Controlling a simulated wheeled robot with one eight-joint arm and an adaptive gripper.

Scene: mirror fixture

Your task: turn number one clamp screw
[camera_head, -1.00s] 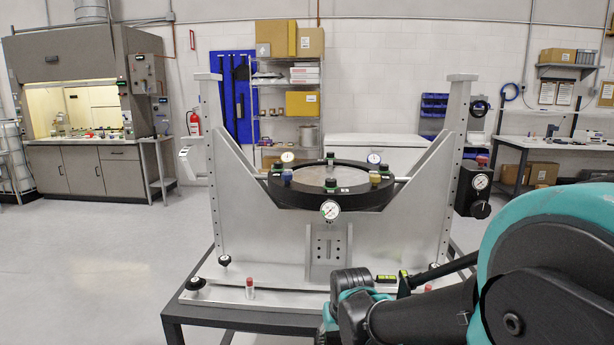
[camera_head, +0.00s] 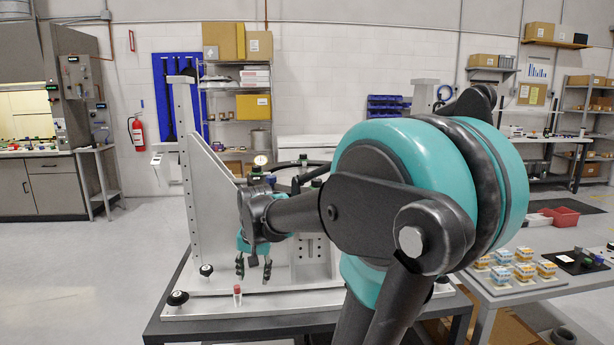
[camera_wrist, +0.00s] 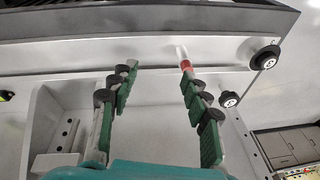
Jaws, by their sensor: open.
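The mirror fixture (camera_head: 212,160) stands on a dark table, its ring (camera_head: 290,166) mostly hidden behind my arm. Clamp parts show at the ring's left edge, with a small dial gauge (camera_head: 260,160) among them; I cannot tell which clamp screw is number one. My gripper (camera_head: 254,268) is open and empty, pointing down in front of the fixture's plate, low over its base. In the wrist view, my gripper's two green-padded fingers (camera_wrist: 157,76) stand apart with nothing between them. The ring and clamp screws are not seen there.
Black knobs (camera_head: 177,298) (camera_head: 206,270) sit at the base's left. A side table with small boxes (camera_head: 502,256) is at right. Floor at left is clear.

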